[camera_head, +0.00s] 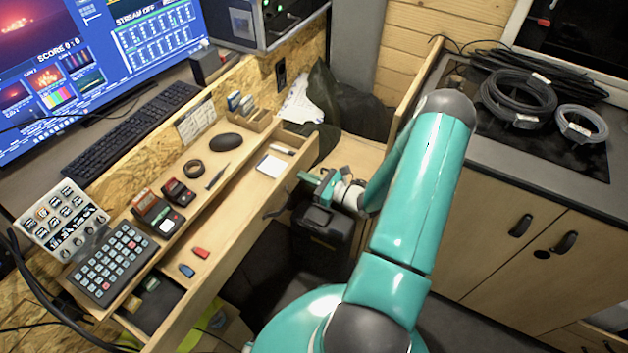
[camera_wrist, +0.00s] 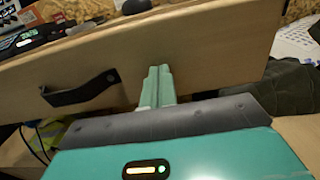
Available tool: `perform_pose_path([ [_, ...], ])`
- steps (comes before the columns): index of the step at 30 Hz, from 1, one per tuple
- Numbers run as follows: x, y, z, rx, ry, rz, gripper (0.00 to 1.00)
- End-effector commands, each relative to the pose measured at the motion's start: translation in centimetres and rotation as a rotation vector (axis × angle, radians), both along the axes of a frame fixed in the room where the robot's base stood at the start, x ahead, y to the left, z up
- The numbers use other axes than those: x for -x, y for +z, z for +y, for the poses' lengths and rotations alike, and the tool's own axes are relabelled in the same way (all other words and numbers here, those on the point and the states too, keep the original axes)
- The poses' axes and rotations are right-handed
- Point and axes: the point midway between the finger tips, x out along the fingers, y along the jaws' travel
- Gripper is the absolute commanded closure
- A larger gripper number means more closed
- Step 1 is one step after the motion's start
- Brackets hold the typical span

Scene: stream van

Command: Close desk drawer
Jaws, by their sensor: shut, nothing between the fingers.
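The desk drawer (camera_head: 236,240) is pulled out from the desk, with its inside showing in the head view. Its pale wooden front (camera_wrist: 215,60) fills the middle of the wrist view. A dark handle (camera_wrist: 80,91) is on that front, left of my fingers; the handle also shows in the head view (camera_head: 277,202). My gripper (camera_head: 311,180) is at the drawer front's outer side, near its far end. In the wrist view my gripper's teal fingers (camera_wrist: 158,80) are together and empty, pointing at the front. I cannot tell whether they touch it.
In the drawer lie a red stick (camera_head: 201,253), a blue stick (camera_head: 186,270) and a white notepad (camera_head: 271,166). The desktop behind holds a button pad (camera_head: 112,262) and a mouse (camera_head: 226,142). A black bin (camera_head: 322,238) stands below my gripper. A counter (camera_head: 500,150) is at right.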

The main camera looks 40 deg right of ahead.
Motion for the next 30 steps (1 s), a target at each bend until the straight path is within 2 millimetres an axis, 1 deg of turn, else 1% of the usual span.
perform_pose_path([
  [8, -0.1, 0.0, 0.0, 0.000, 0.000, 0.000, 1.00],
  [11, -0.7, 0.0, 0.4, 0.001, 0.003, -0.001, 1.00],
  [14, -2.5, 0.0, 1.1, 0.001, 0.004, -0.002, 1.00],
  [21, -8.8, 0.0, 3.9, 0.001, 0.005, -0.001, 1.00],
  [24, -10.7, 0.0, 4.7, 0.001, 0.004, 0.000, 1.00],
  [27, -11.8, 0.0, 5.1, 0.001, 0.002, 0.000, 1.00],
  [30, -12.2, 0.0, 5.2, 0.000, 0.001, -0.001, 1.00],
])
